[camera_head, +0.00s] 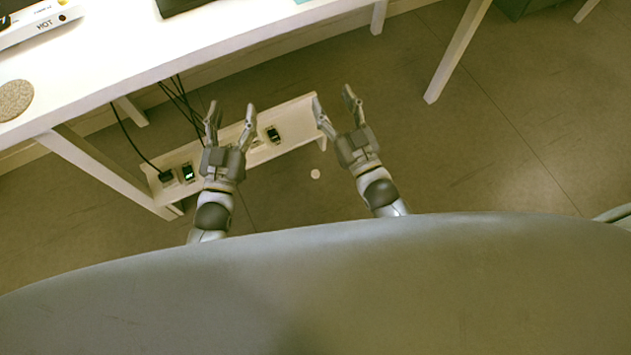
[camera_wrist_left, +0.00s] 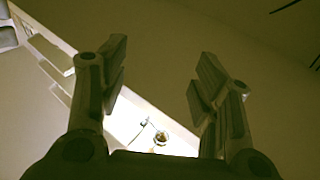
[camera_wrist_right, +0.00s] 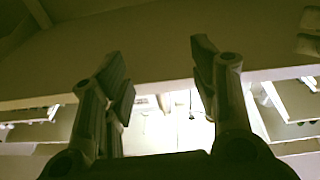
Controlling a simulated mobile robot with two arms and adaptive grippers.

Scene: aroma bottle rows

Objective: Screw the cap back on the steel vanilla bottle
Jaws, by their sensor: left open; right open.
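No steel vanilla bottle and no cap can be made out in any view. My left gripper (camera_head: 230,112) is open and empty in the head view, above a low white shelf below the table. Its two spread fingers also show in the left wrist view (camera_wrist_left: 160,80). My right gripper (camera_head: 335,100) is open and empty, to the right of the left one, near the right end of that shelf. Its spread fingers also show in the right wrist view (camera_wrist_right: 160,75).
A white table (camera_head: 130,62) runs across the upper left, with a cork disc (camera_head: 15,99) and a white device marked HOT (camera_head: 40,24). The low shelf (camera_head: 292,126) holds small dark devices and cables (camera_head: 182,105). A pale round spot (camera_head: 315,174) lies on the floor. Open floor lies to the right.

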